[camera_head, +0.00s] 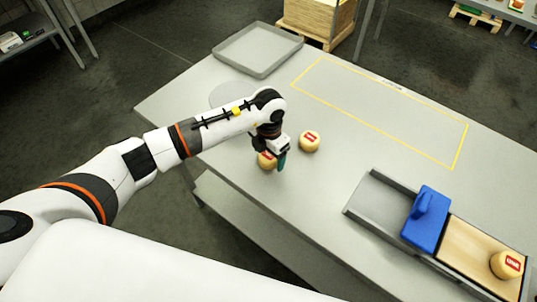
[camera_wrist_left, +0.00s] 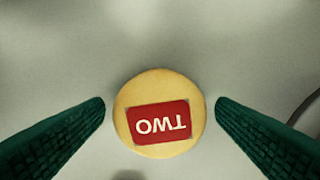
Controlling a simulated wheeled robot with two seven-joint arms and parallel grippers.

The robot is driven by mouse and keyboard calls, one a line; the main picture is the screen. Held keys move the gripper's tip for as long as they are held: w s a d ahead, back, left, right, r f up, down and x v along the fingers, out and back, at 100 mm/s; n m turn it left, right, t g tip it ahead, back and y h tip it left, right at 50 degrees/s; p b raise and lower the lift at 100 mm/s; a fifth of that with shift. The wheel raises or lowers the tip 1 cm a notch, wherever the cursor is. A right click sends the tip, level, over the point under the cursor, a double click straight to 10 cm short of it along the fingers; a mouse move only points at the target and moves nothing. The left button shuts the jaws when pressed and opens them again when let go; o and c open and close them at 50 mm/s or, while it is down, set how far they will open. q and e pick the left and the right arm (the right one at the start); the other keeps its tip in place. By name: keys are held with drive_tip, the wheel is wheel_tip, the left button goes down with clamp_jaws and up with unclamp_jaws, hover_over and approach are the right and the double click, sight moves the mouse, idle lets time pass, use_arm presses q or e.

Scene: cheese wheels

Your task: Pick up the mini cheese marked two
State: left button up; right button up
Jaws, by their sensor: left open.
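The mini cheese marked TWO (camera_wrist_left: 160,87) is a round pale-yellow piece with a red label, its lettering upside down in the left wrist view. My left gripper (camera_wrist_left: 160,103) is open, with one green finger on each side of this cheese and a gap on both sides. In the head view my left gripper (camera_head: 273,163) points down over a cheese (camera_head: 265,162) that it partly hides; its label cannot be read there. My right gripper is not in view.
Another red-labelled mini cheese (camera_head: 309,142) stands close by on the right. A third (camera_head: 504,266) sits on a wooden board (camera_head: 470,250) beside a blue block with a handle (camera_head: 425,220). A grey tray (camera_head: 257,50) lies at the back. The yellow-outlined area (camera_head: 380,112) is empty.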

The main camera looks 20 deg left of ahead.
use_arm(q)
drive_tip(key=shift+f, duration=0.1)
drive_tip(key=shift+c, duration=0.6)
drive_tip(key=c, duration=1)
